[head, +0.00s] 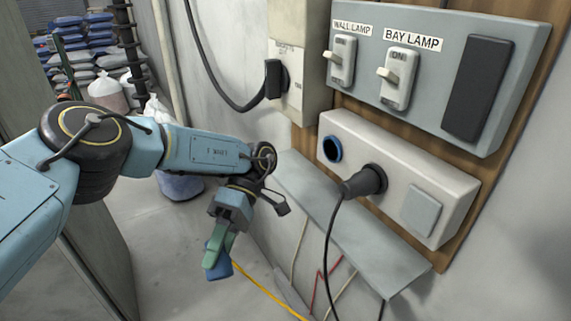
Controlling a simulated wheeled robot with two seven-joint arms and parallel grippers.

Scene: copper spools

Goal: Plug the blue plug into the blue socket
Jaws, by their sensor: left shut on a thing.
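The blue plug (217,267) hangs at the end of a yellow cable, low and left of the wall panel. My left gripper (219,249), with green fingers, is shut on the blue plug and points downward. The blue socket (332,149) is a round blue-rimmed opening at the left end of a white socket box (420,205) on the wall. The socket looks empty. The plug is apart from it, lower and to the left. My right gripper is not in view.
A black plug (366,182) sits in the same box, right of the blue socket, its cable hanging down. A grey ledge (350,235) juts out below. Above are the wall lamp switch (341,60) and bay lamp switch (397,78). Another black plug (274,79) sits upper left.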

